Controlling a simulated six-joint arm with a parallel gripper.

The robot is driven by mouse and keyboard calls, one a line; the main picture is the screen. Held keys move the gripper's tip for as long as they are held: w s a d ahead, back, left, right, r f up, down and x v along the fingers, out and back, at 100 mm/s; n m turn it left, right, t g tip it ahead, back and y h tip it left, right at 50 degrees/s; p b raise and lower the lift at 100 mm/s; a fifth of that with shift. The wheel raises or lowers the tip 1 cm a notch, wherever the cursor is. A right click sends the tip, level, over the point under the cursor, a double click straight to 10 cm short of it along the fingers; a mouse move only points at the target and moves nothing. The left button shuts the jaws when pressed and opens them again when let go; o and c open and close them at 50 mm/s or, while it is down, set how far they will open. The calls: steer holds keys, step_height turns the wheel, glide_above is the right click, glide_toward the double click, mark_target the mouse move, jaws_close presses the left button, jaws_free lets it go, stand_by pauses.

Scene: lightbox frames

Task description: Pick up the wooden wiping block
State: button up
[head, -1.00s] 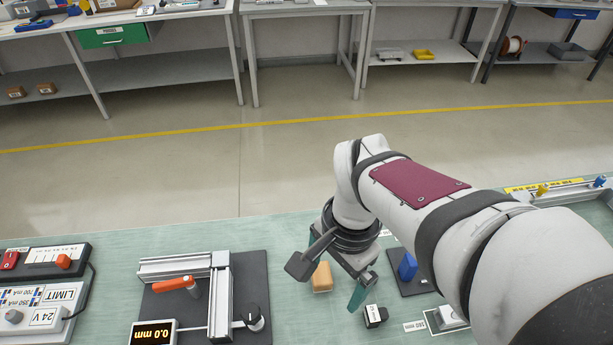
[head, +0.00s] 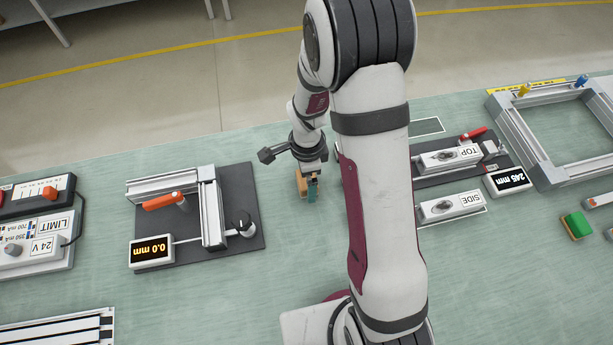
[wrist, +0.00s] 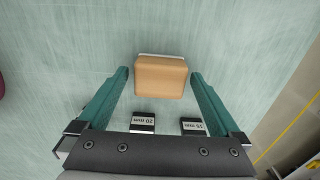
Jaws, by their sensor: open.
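The wooden wiping block (wrist: 160,77) is a tan, rounded block with a thin pale strip along its far edge. It lies on the green bench top, and in the head view (head: 301,181) it shows partly behind my gripper. My gripper (wrist: 160,76) is open, its two teal fingers pointing down. In the wrist view one fingertip is on each side of the block, with a small gap showing at each side. The gripper also shows in the head view (head: 312,188). I cannot tell exactly how high the fingertips are above the bench.
Two small dark blocks labelled 20 mm (wrist: 143,122) and 15 mm (wrist: 193,126) are close to the gripper's palm. A dark plate with a measuring slide (head: 232,178) is to the left. Fixtures labelled TOP (head: 450,158) and SIDE (head: 453,207) are to the right.

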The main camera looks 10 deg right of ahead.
steer(key=shift+f, duration=0.25)
steer(key=c, duration=1.3)
step_height(320, 180, up, 4)
steer(key=shift+d+r, duration=0.1)
steer(key=shift+r, duration=0.15)
steer(key=s+d+r, duration=0.2)
steer(key=d, duration=0.1)
steer(key=s+d+r, duration=0.1)
steer(key=d+r, duration=0.1)
steer(key=d, duration=0.1)
steer(key=s+d+r, duration=0.2)
steer(key=d, duration=0.2)
steer(key=shift+s+r, duration=0.3)
